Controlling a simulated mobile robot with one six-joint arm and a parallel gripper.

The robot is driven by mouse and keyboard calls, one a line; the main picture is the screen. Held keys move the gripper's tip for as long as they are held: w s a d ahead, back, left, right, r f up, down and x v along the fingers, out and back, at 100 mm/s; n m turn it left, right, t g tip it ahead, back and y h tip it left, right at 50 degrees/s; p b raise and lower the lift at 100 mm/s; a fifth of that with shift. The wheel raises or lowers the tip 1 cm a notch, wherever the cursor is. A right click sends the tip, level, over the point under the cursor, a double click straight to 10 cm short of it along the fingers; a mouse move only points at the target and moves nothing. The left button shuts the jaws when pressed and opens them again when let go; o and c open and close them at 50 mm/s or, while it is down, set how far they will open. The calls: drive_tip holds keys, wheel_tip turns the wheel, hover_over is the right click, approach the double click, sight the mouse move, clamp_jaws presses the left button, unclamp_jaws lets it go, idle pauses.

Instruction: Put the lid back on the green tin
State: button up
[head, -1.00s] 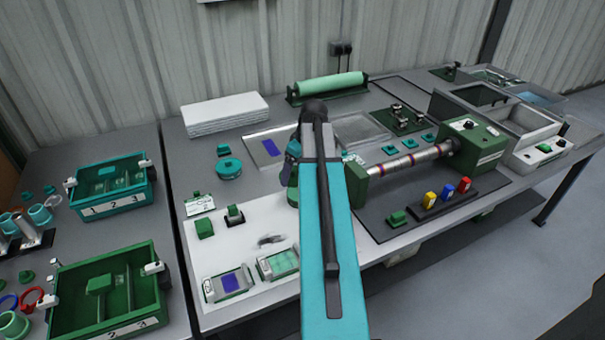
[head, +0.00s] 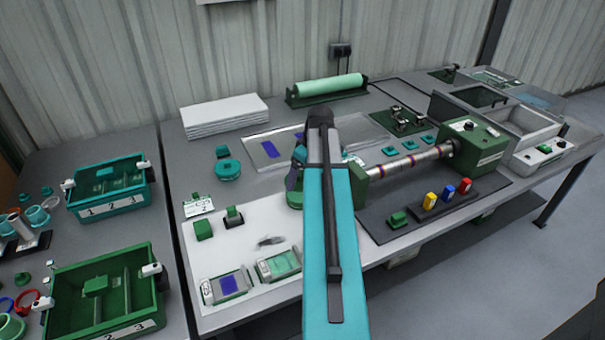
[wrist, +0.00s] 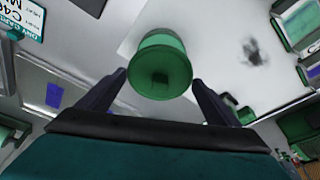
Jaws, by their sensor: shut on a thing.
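The lid (wrist: 160,78), a green disc with a small dark knob, sits between the fingers of my gripper (wrist: 160,88) in the wrist view. My gripper is shut on it. The wall of the green tin (wrist: 160,42) appears right behind the lid, in line with it. I cannot tell whether the lid is seated on the tin or just above it. In the head view, the green tin (head: 294,198) shows only in part, at the left edge of my arm, which hides the lid and fingertips.
A teal round tin (head: 228,170) stands behind left. A green block (head: 203,230) and two small trays (head: 226,288) (head: 278,266) lie on the white mat. A machine with a metal shaft (head: 408,161) stands close on the right. Green and teal bins (head: 105,300) (head: 108,200) are at left.

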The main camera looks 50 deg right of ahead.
drive_tip(key=shift+f+b, duration=1.25)
drive_tip(key=shift+f, duration=1.3)
drive_tip(key=shift+f+p, duration=0.15)
drive_tip(key=shift+p, duration=0.25)
idle(1.6)
drive_tip(key=o, duration=0.9)
drive_tip(key=shift+r+p, duration=2.3)
drive_tip(key=shift+r, duration=1.2)
drive_tip(key=shift+c, duration=0.3)
